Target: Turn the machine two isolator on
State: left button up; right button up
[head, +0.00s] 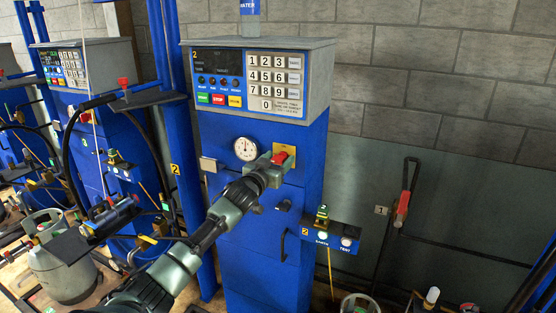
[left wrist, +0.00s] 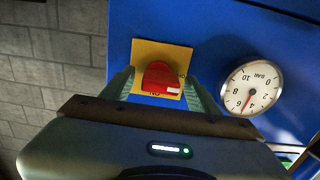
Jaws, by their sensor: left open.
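Machine two (head: 265,225) is the blue scale with a "2" on its grey keypad head. Its isolator is a red knob (head: 280,158) on a yellow plate (head: 290,152), right of the round gauge (head: 245,149). The left wrist view is upside down and shows the red knob (left wrist: 160,77) on the yellow plate (left wrist: 163,57), with a white mark on the knob's lower right. My left gripper (left wrist: 160,85) is open, one finger on each side of the knob; I cannot tell whether they touch it. In the head view my left gripper (head: 274,164) partly covers the knob. My right gripper is not in view.
A small blue shelf (head: 335,240) with EARTH and TEST buttons juts out at the lower right. A red-handled lever (head: 402,208) is on the wall. Another blue machine (head: 85,70) and a gas cylinder (head: 60,265) stand at left.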

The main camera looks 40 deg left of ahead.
pick_arm(q)
grip_shut()
jog(key=shift+m, duration=0.3)
jog(key=m, duration=0.3)
jog(key=shift+r+m+p, duration=0.1)
jog(key=shift+m+p, duration=0.2)
jog(key=m, duration=0.4)
jog(key=shift+d+m, duration=0.15)
jog(key=shift+m, duration=0.15)
jog(key=m, duration=0.5)
jog(key=shift+d+p, duration=0.1)
jog(key=shift+p, duration=0.25)
jog(key=shift+w+m, duration=0.1)
jog(key=shift+m, duration=2)
jog(key=shift+f, duration=0.2)
jog(key=shift+d, duration=0.1)
